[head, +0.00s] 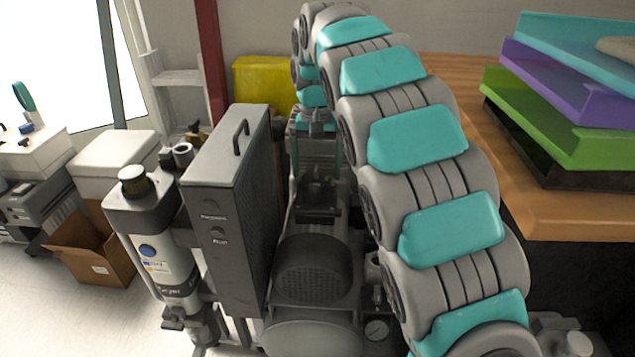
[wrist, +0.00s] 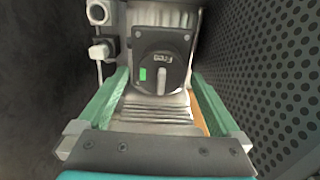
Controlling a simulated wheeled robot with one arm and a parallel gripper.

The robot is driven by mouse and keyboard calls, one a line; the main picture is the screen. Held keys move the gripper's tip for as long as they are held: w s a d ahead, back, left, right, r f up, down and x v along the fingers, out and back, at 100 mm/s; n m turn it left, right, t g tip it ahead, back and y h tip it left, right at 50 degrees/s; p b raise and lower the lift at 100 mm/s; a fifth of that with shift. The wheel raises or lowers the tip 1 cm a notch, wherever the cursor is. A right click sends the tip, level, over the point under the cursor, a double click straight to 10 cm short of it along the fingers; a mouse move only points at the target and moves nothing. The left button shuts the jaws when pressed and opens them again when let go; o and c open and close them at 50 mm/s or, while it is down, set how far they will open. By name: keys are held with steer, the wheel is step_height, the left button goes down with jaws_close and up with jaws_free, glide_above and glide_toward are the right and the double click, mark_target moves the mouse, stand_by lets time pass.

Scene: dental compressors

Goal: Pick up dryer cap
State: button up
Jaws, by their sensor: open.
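The cap sits upright and looks seated on the cylinder. I do not see it in the wrist view. My gripper (wrist: 160,76) is open, with its two green fingers spread and nothing held between them. A black switch box with a rotary knob and green label (wrist: 162,58) shows beyond the fingertips.
The tall grey housing with a handle (head: 225,210) stands between the cap and the compressor motor (head: 312,268). A perforated dark panel (wrist: 280,70) is close at right in the wrist view. A wooden bench (head: 540,215) with stacked coloured trays (head: 565,110) is at right. A cardboard box (head: 95,255) lies left.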

mark_target(316, 180)
steer(key=f, duration=0.5)
steer(key=shift+w+a+f, duration=0.1)
steer(key=shift+w, duration=0.15)
steer(key=c, duration=1.3)
